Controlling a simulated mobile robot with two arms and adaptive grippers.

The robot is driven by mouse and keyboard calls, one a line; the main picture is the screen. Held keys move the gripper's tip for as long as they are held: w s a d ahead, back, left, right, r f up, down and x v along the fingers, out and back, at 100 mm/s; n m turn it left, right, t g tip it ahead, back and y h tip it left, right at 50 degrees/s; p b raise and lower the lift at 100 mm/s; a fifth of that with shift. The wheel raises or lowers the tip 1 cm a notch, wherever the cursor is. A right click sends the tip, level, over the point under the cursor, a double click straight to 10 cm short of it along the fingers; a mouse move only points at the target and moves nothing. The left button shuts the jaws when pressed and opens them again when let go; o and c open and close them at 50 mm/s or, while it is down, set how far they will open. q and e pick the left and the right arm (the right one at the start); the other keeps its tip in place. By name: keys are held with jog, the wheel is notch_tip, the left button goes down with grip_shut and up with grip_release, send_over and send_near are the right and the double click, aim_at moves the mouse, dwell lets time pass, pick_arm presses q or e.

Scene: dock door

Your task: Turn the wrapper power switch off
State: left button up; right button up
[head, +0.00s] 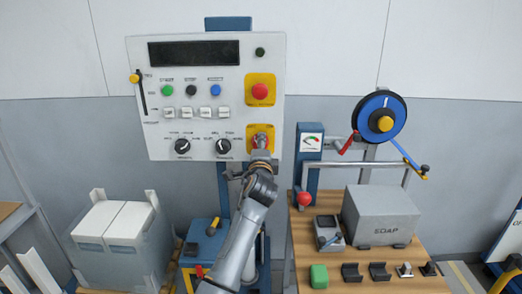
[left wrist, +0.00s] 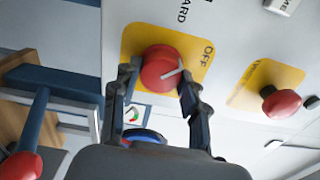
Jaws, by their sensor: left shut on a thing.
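The wrapper power switch is a round red knob (left wrist: 166,66) with a white mark, on a yellow plate (left wrist: 133,38) labelled OFF. My left gripper (left wrist: 157,84) has a finger on each side of the knob and is shut on it. The white mark points roughly toward the OFF label in the left wrist view. In the head view the arm reaches up to the lower right of the control panel (head: 190,118), and my left gripper (head: 261,148) hides part of the knob. My right gripper is not in view.
A red emergency button (head: 260,90) sits above the switch. Black dials (head: 223,146) and coloured buttons (head: 190,90) are on its left. A wooden bench (head: 350,263) with a grey box (head: 381,217) and a blue reel (head: 390,106) stands to the right.

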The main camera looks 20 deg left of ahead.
pick_arm(q)
jog(key=shift+n, duration=0.4)
jog(key=o, duration=1.2)
jog(key=shift+c, duration=0.2)
jog(key=v, duration=1.2)
